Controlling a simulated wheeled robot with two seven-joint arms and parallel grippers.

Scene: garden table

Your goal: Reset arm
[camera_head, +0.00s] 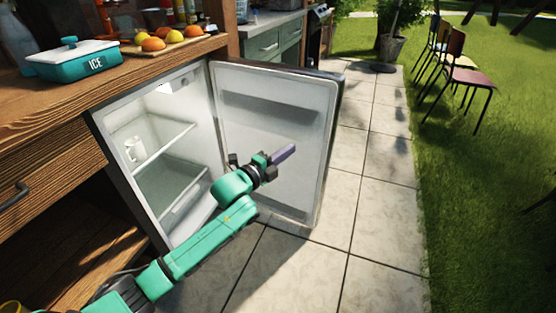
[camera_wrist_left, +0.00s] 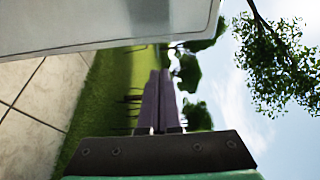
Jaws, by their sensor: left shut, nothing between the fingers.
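My left arm, green and black, reaches in from the lower left in the head view. Its gripper (camera_head: 284,154) is in front of the inner side of the open fridge door. The purple fingers are closed together and empty. They also show in the left wrist view (camera_wrist_left: 159,102), side by side with nothing between them. I cannot tell from the head view how far the gripper is from the door. My right gripper is in neither view.
The small fridge stands open under the wooden counter, its door (camera_head: 312,190) swung out over the paving (camera_head: 385,200). A white mug (camera_head: 134,149) stands inside. On the counter are a teal ICE box (camera_head: 75,62) and a board of fruit (camera_head: 175,43). Chairs (camera_head: 463,75) stand on the grass.

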